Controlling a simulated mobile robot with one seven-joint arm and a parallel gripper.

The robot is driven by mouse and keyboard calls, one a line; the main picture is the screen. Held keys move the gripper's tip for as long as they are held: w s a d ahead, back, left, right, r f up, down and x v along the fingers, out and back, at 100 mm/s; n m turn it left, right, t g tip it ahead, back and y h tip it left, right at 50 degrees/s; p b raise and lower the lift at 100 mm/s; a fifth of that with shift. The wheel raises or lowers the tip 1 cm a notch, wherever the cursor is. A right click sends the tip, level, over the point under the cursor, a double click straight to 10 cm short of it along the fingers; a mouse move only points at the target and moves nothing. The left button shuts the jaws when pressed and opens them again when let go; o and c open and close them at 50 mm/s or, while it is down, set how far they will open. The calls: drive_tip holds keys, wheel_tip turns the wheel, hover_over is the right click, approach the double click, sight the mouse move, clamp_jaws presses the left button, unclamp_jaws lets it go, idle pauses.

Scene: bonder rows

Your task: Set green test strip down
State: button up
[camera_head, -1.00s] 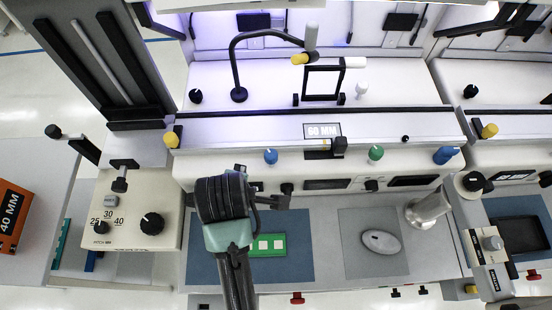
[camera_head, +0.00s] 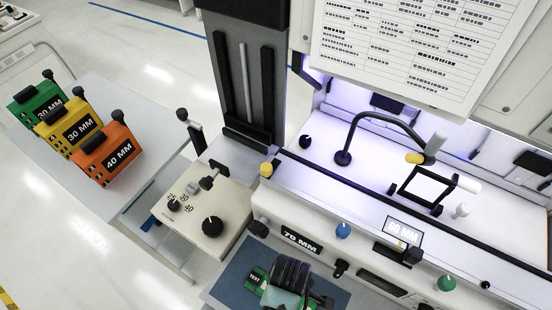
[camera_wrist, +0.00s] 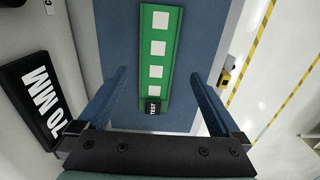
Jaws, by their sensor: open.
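The green test strip (camera_wrist: 158,60) lies flat on the blue mat (camera_wrist: 208,45). It has a row of white squares and a black TEST label at its near end. In the head view one end of the strip (camera_head: 254,279) shows to the left of my gripper (camera_head: 300,303), and the rest is hidden by my arm. In the wrist view my gripper (camera_wrist: 158,76) is open, with one finger on each side of the strip and a gap to both. Nothing is held.
A black 70 MM label (camera_head: 302,240) is on the machine front beside the mat. A knob box (camera_head: 205,215) stands to the left. Green, yellow and orange blocks (camera_head: 105,153) sit on a side table (camera_head: 150,110). A bent black lamp arm (camera_head: 352,130) rises behind.

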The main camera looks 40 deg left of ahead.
drive_tip(key=shift+w+f+p, duration=0.15)
drive_tip(key=shift+f+p, duration=0.05)
drive_tip(key=shift+f, duration=1.1)
drive_tip(key=shift+w+f+p, duration=0.1)
drive_tip(key=shift+f+p, duration=0.1)
drive_tip(key=shift+f, duration=1.05)
drive_tip(key=c, duration=1.4)
drive_tip(key=shift+c, duration=0.2)
drive_tip(key=shift+r, duration=0.15)
